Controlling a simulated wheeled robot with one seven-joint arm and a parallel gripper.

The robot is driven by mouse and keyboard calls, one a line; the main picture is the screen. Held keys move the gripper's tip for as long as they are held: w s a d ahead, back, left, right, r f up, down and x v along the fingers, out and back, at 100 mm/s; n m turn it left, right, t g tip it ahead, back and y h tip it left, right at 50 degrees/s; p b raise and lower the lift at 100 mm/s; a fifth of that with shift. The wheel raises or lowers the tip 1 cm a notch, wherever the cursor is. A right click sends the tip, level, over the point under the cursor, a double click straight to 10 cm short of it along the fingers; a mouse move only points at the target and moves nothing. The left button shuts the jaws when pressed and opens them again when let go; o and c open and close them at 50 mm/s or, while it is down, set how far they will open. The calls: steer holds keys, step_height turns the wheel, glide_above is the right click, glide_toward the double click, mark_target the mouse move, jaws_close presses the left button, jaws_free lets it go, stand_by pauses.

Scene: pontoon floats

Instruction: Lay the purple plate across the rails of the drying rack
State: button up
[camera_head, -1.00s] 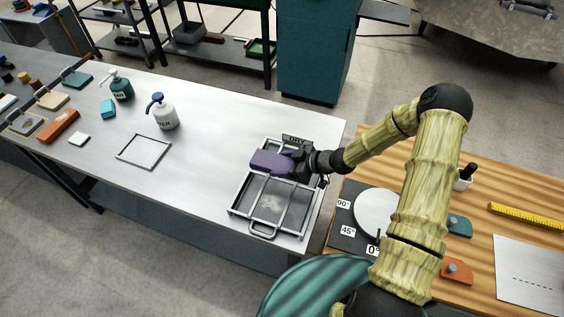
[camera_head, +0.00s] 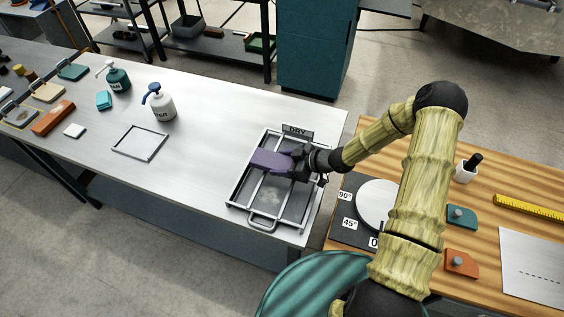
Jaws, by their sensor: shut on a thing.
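The purple plate (camera_head: 271,160) is in my gripper (camera_head: 296,163), which is shut on its right end. The plate is flat and roughly level, over the upper part of the drying rack (camera_head: 241,196). The rack is a grey metal tray with rails, a front handle and a dark "DRY" label at its back. The plate covers part of the rails; I cannot tell whether it touches them. My gripper and wrist hide the rack's upper right part.
A wooden bench (camera_head: 490,180) with a white disc (camera_head: 376,206) lies right. The table between frame and rack is clear.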

steer(key=shift+f+b, duration=0.4)
steer(key=shift+f, duration=0.2)
steer(key=o, duration=1.1)
steer(key=shift+d+r, duration=0.1)
steer(key=b+v, duration=0.2)
steer(key=v, duration=1.5)
steer(key=shift+d, duration=0.15)
